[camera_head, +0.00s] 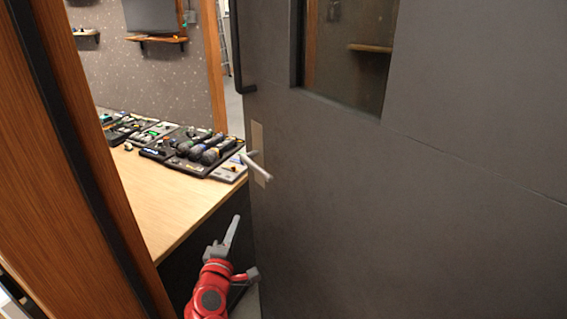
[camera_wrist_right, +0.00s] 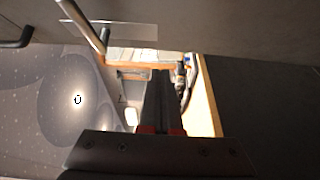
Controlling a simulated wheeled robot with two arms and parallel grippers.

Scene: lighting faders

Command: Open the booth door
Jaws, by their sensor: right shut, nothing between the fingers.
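The dark grey booth door (camera_head: 430,200) fills the right of the head view and stands partly open, with a gap between its edge and the wooden frame. It also shows along the top of the wrist view (camera_wrist_right: 240,25). A silver lever handle (camera_head: 257,167) sits on a pale plate near the door's free edge; the lever shows in the wrist view (camera_wrist_right: 82,22) too. My right gripper (camera_head: 236,221), red with grey fingers, is in the gap, below the lever and apart from it. Its fingers are shut and empty, pointing up into the room. My left gripper is not in view.
A wooden door frame (camera_head: 90,160) stands on the left. Inside, a wooden desk (camera_head: 165,210) bears several control panels (camera_head: 195,150). A black pull bar (camera_head: 237,50) and a window (camera_head: 350,60) are on the door. A wall screen (camera_head: 150,15) hangs behind.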

